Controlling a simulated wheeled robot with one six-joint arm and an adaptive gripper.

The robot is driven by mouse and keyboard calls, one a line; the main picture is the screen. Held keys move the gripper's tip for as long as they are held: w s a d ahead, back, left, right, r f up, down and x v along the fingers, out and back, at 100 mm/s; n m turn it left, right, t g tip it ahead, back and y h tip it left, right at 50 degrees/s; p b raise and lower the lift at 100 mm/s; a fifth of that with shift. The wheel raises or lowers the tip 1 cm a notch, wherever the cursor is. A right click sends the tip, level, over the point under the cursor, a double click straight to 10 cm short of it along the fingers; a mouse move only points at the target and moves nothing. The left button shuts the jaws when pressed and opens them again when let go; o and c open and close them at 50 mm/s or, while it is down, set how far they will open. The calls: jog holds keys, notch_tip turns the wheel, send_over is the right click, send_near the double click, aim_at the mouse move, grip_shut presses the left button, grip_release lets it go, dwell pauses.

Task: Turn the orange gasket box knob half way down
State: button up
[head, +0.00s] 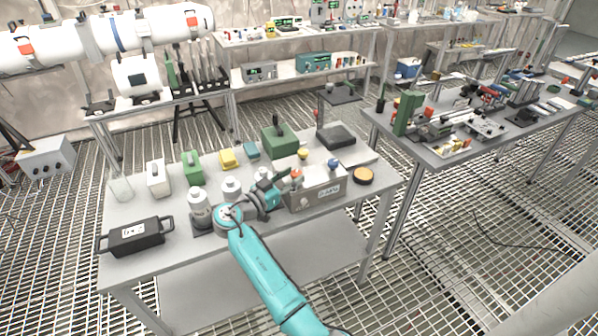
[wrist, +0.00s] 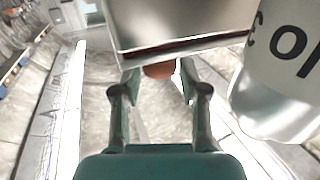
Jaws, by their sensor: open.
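The gasket box (head: 301,203) is a grey metal box with a white label on the table. The orange knob (head: 297,173) is on top of it, at its left end, with a yellow and a blue knob farther along. My gripper (head: 281,179) is just left of the orange knob. In the wrist view, my gripper (wrist: 160,88) is open, and the orange knob (wrist: 158,71) shows between its fingertips, partly hidden by a metal box edge. I cannot tell whether the fingers touch the knob.
White-topped canisters (head: 200,212) stand close to my wrist; one lettered canister (wrist: 282,75) is near in the wrist view. A black case (head: 136,238) sits at the left front, a round orange-topped item (head: 363,176) right of the box, and a green box (head: 280,141) behind.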

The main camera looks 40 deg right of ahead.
aim_at(292, 195)
jog(key=a, duration=0.7)
jog(key=shift+s+a, duration=0.35)
jog(key=shift+o, duration=0.3)
jog(key=shift+f, duration=0.1)
jog(key=o, duration=0.3)
jog(key=s+d+f+n+t+y, duration=0.1)
jog(key=n+t, duration=0.1)
jog(key=d+f+n+t+y, duration=0.1)
jog(key=d+t, duration=0.1)
jog(key=s+d+f+n+t+y, duration=0.1)
jog(key=f+n+t, duration=0.1)
jog(key=shift+s+d+n+t, duration=0.25)
jog(key=shift+s+n+t, duration=0.05)
jog(key=shift+t, duration=0.1)
jog(key=s+r+n+t+y, duration=0.4)
jog(key=s+t, duration=0.1)
jog(key=t, duration=0.1)
jog(key=x, duration=1)
jog(key=shift+w+a+f, duration=0.1)
jog(key=shift+w+a, duration=0.15)
jog(key=shift+w, duration=0.1)
jog(key=shift+c, duration=0.2)
jog(key=c, duration=1.1)
